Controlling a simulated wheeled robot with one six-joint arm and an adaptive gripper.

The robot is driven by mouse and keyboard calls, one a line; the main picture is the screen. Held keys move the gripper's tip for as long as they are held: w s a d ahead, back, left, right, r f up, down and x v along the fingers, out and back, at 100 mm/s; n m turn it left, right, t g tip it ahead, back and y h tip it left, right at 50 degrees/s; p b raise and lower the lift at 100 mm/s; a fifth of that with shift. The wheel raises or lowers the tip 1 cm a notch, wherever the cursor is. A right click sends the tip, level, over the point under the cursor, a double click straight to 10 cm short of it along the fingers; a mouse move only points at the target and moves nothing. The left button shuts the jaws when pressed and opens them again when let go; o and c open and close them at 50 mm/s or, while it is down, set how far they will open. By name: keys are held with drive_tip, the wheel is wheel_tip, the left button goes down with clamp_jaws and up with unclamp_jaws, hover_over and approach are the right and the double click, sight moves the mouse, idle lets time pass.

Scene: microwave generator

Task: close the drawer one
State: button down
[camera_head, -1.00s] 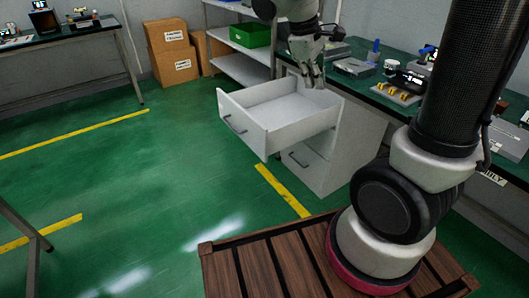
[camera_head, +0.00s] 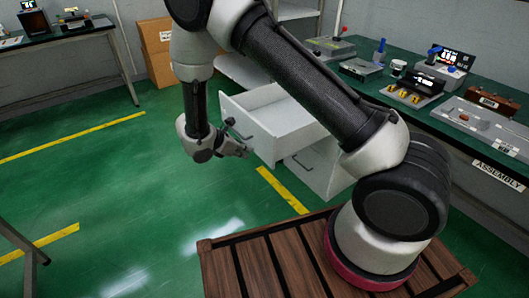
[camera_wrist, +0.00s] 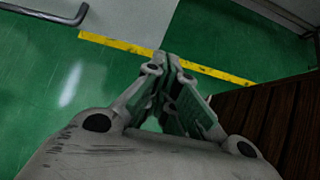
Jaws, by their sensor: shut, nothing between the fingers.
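The top drawer (camera_head: 262,137) of the white cabinet is pulled out, and its inside shows in the head view, partly behind my arm. Its dark handle (camera_head: 238,128) is on the front face. In the wrist view the drawer's handle (camera_wrist: 45,14) is at the top left, beside part of the pale front. My gripper (camera_head: 243,150) is in front of the drawer near its front face, low beside the handle. In the wrist view the fingers (camera_wrist: 167,62) are together and empty. I cannot tell whether the gripper touches the drawer.
A lower drawer (camera_head: 303,166) is shut below. The assembly bench (camera_head: 385,88) with several tools and boxes stands at the right. Cardboard boxes (camera_head: 156,50) stand at the back. The green floor (camera_head: 130,190) to the left is clear.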

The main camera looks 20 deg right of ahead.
sight(273, 155)
drive_tip(key=shift+w+d+f, duration=0.45)
drive_tip(key=shift+d+f, duration=0.3)
drive_tip(key=shift+d, duration=0.6)
drive_tip(key=shift+w+d+f, duration=0.4)
drive_tip(key=shift+d+f, duration=0.4)
drive_tip(key=shift+d, duration=0.6)
drive_tip(key=shift+w+d+f, duration=0.45)
drive_tip(key=shift+d+f, duration=0.3)
drive_tip(key=shift+d, duration=0.6)
drive_tip(key=shift+d, duration=0.1)
